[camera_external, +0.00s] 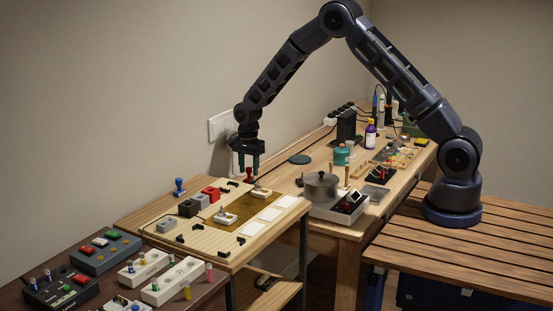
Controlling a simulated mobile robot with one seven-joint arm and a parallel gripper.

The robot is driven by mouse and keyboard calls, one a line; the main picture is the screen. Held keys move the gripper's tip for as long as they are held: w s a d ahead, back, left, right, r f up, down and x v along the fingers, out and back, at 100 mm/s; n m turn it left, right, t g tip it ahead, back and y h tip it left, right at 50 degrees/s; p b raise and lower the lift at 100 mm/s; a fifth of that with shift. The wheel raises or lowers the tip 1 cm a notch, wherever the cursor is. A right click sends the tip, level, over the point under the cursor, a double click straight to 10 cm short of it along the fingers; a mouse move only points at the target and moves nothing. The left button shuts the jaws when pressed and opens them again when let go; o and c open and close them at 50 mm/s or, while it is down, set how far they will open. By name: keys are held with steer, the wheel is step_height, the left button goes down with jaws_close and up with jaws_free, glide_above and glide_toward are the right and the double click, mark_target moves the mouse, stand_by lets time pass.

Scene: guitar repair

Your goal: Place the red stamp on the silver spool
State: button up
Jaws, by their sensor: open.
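A red stamp (249,175) stands upright near the back edge of the light wooden board. My gripper (247,163) is pointing down over it, open, with its fingers apart around or just in front of the stamp's top. I cannot tell whether they touch it. A squat grey metallic cylinder with a small knob or post on top (322,188) stands to the right, beside the white tray; it may be the silver spool, but its form is too small to be sure.
A blue stamp (179,187) stands at the board's left. Red, grey and black blocks (210,194) lie left of my gripper. White pads (268,214) lie in front. A tray with small parts (343,213) is at the right. The workbench behind holds bottles and tools.

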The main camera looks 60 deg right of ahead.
steer(key=s+r+n+t, duration=0.15)
steer(key=s+r, duration=0.25)
steer(key=r, duration=0.8)
steer(key=s+r+n, duration=0.2)
steer(key=s+r, duration=0.3)
steer(key=r, duration=0.6)
steer(key=s+d+r+n, duration=0.1)
steer(key=s+r+n, duration=0.4)
steer(key=s+r, duration=0.7)
steer(key=s+r+n+t, duration=0.2)
steer(key=s+n, duration=0.7)
steer(key=s, duration=2.1)
steer(key=shift+d+r+t, duration=0.15)
steer(key=shift+d+t, duration=0.15)
steer(key=shift+t, duration=0.25)
